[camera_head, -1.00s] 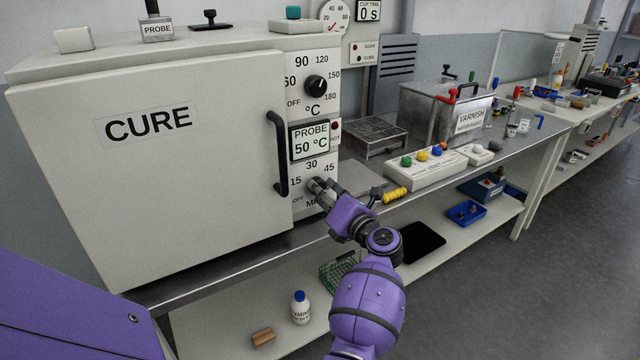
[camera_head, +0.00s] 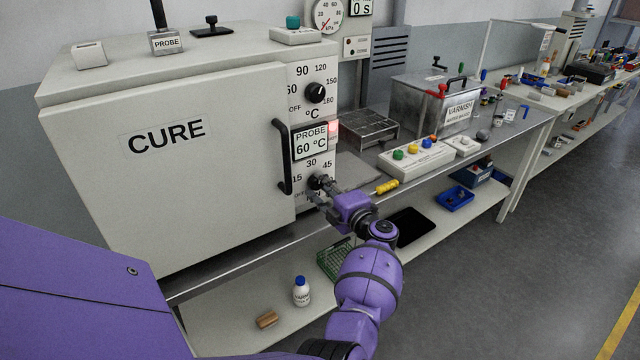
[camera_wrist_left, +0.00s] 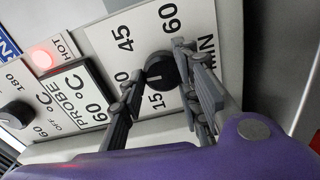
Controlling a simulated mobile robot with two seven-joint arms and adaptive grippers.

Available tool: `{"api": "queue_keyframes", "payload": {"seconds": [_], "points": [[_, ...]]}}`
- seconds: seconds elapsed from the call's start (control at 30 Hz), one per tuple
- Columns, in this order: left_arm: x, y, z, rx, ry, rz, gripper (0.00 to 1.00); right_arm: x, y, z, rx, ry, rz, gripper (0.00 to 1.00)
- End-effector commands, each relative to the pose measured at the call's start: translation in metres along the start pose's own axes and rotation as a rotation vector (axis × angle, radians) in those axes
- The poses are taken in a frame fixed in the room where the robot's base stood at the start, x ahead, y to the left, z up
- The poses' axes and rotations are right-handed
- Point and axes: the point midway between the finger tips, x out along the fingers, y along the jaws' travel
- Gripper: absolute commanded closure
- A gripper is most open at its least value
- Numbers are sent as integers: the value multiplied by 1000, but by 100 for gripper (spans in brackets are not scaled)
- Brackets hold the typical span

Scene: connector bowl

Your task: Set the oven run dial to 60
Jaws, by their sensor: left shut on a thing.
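The oven run dial (camera_wrist_left: 160,72) is a black round knob on the white panel, marked 15, 30, 45, 60 and MIN. My left gripper (camera_wrist_left: 153,70) is shut on it, one finger on each side, in the left wrist view. A pale mark shows on the knob's side away from the 60; I cannot tell its exact setting. In the head view the left gripper (camera_head: 320,187) reaches the dial from the lower right and hides part of its scale. The white oven (camera_head: 185,170) has its CURE door shut. My right gripper is not in view.
Above the run dial are the PROBE display (camera_head: 310,143) reading 60 °C, a lit red HOT lamp (camera_wrist_left: 42,59) and the temperature dial (camera_head: 316,92). The black door handle (camera_head: 283,157) stands close left of the gripper. A yellow-handled tool (camera_head: 387,187) lies to the right.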

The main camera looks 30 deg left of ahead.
Motion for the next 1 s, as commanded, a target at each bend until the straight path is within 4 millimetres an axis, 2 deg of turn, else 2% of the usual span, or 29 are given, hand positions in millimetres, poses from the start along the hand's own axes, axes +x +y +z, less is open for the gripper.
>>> {"api": "queue_keyframes", "payload": {"seconds": [0.03, 0.4, 1.0], "points": [[3, 8, -2, 40, 6, 6, 96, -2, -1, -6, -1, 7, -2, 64], [3, 9, 2, 390, 5, 8, 96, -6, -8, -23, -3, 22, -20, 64], [3, 8, 7, 959, 5, 11, 96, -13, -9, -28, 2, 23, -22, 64]]}}
